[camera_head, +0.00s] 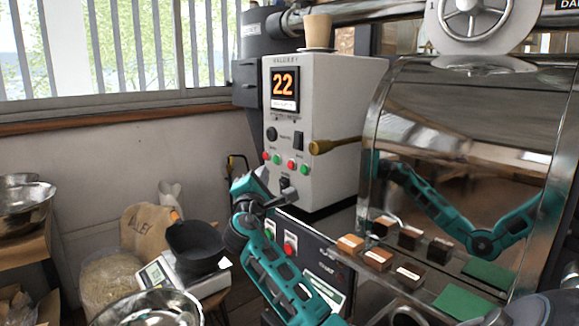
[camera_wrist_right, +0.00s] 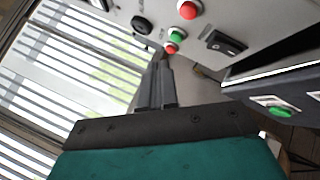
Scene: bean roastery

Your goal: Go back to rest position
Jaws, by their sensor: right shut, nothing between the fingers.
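My right arm, teal and black, rises from the bottom of the head view. Its right gripper (camera_head: 284,199) is just in front of the lower part of the white control cabinet (camera_head: 340,95), below its row of red and green buttons. In the right wrist view the gripper's two dark fingers (camera_wrist_right: 162,68) are together with nothing between them. The cabinet's panel with buttons (camera_wrist_right: 188,10) shows beyond them; I cannot tell whether the fingertips touch it. My left gripper is not in view.
A shiny metal drum (camera_head: 460,120) at right mirrors a teal arm. Small sample blocks (camera_head: 378,258) stand before it. A scale (camera_head: 158,273) with a black scoop (camera_head: 195,243), a burlap sack (camera_head: 146,228) and metal bowls (camera_head: 25,205) are at left. A cup (camera_head: 318,32) tops the cabinet.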

